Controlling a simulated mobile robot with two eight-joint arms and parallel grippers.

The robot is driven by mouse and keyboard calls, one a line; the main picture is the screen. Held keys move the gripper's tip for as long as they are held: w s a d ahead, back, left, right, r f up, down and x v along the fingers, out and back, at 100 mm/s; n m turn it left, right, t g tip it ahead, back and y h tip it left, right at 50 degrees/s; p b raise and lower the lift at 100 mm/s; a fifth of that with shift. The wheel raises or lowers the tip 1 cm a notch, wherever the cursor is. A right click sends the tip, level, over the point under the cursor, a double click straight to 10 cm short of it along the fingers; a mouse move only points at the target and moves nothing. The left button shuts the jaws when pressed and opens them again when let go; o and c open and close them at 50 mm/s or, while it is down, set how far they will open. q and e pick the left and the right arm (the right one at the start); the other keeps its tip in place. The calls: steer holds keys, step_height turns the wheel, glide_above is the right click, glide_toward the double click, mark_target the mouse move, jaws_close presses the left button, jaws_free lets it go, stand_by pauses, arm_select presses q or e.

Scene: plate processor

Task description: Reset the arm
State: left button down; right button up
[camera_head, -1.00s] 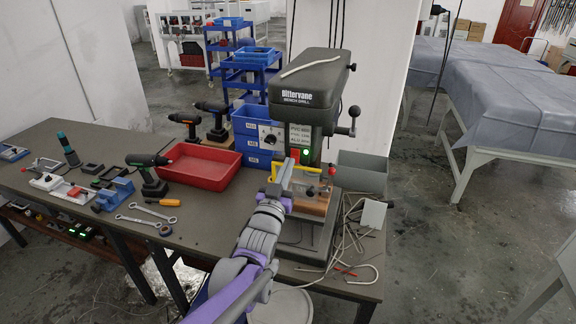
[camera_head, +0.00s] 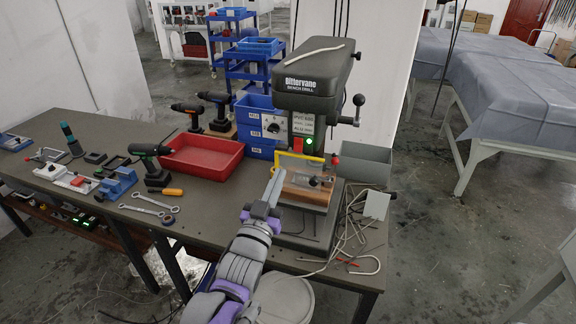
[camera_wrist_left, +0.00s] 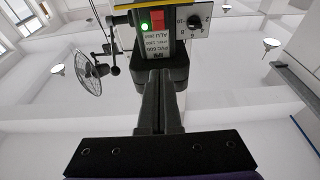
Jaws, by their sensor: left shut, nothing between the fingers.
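My left gripper (camera_head: 275,180) is shut and empty just left of the work area of the bench drill (camera_head: 312,85), apart from the yellow guard as far as I can tell. In the left wrist view its closed fingers (camera_wrist_left: 161,90) point at the drill's control panel (camera_wrist_left: 158,35), with a green light and a red switch. My left arm runs up from the bottom of the head view, in grey and purple. My right gripper is not in view.
The yellow guard (camera_head: 301,157) and a wooden block (camera_head: 308,190) are at the drill's base. A red tray (camera_head: 203,158), blue bins (camera_head: 258,130), a green drill (camera_head: 150,160) and wrenches (camera_head: 150,205) lie on the bench to the left. Loose cables (camera_head: 350,235) are on the right.

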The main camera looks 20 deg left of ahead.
arm_select(q)
steer(key=s+f+g, duration=1.5)
steer(key=s+f, duration=0.8)
steer(key=s, duration=0.1)
steer(key=shift+s+f+g+y, duration=0.25)
steer(key=shift+s+g+y, duration=0.05)
steer(key=shift+s+y, duration=0.1)
